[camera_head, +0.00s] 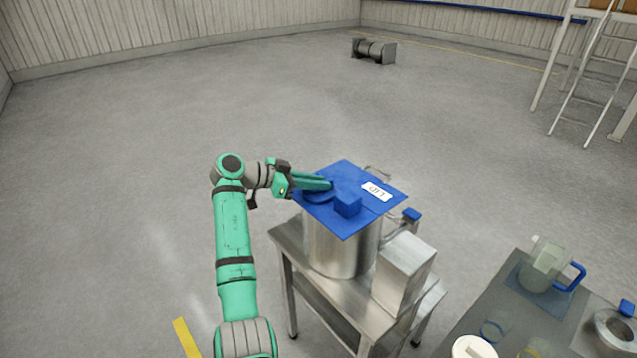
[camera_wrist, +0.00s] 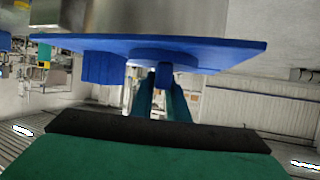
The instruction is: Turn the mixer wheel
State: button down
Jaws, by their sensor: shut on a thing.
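The mixer wheel is a round blue disc (camera_head: 318,197) on top of a square blue lid (camera_head: 352,229). It also shows in the wrist view (camera_wrist: 190,57), with a small blue knob (camera_wrist: 165,76) standing out from it. The lid covers a metal pot (camera_head: 335,249). My gripper (camera_head: 327,183) reaches in from the left, just over the disc. In the wrist view my gripper (camera_wrist: 160,85) has its two fingers on either side of the knob, shut on it. The fingers partly hide the disc and the knob in the head view.
A blue block (camera_head: 348,204) and a white "LID" label (camera_head: 376,191) are on the lid. The pot stands on a metal table (camera_head: 335,290) beside a metal box (camera_head: 404,272). At lower right, a grey table (camera_head: 470,320) holds a jug (camera_head: 545,262). Floor at left is clear.

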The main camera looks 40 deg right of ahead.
jog(key=shift+m+g+y, duration=0.4)
jog(key=shift+m+g, duration=0.6)
jog(key=shift+g, duration=0.3)
jog(key=shift+m, duration=0.3)
jog(key=shift+f+m+g+y, duration=0.15)
jog(key=shift+m+g+y, duration=0.15)
jog(key=shift+g+y, duration=0.3)
jog(key=c, duration=1.7)
grip_release()
